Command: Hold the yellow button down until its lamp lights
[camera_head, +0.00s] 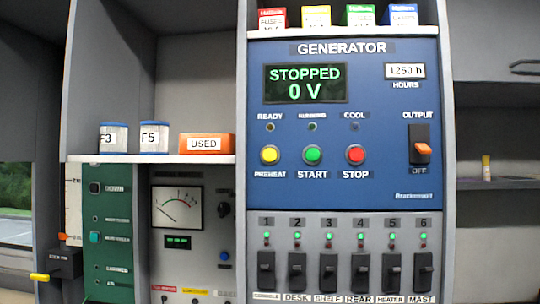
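The yellow button (270,154) labelled PREHEAT sits at the left of the button row on the blue generator panel (375,100). The READY lamp (270,127) above it looks dark. Beside it are the green START button (313,154) and the red STOP button (355,154). The display (306,84) reads STOPPED 0 V. Nothing touches the yellow button. Neither of my grippers shows in the head view.
The orange OUTPUT switch (421,149) is at OFF. Several black breaker switches (297,271) line the grey panel below, with green lamps lit above them. A shelf left of the generator holds labelled jars (154,138) and an orange USED box (206,144).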

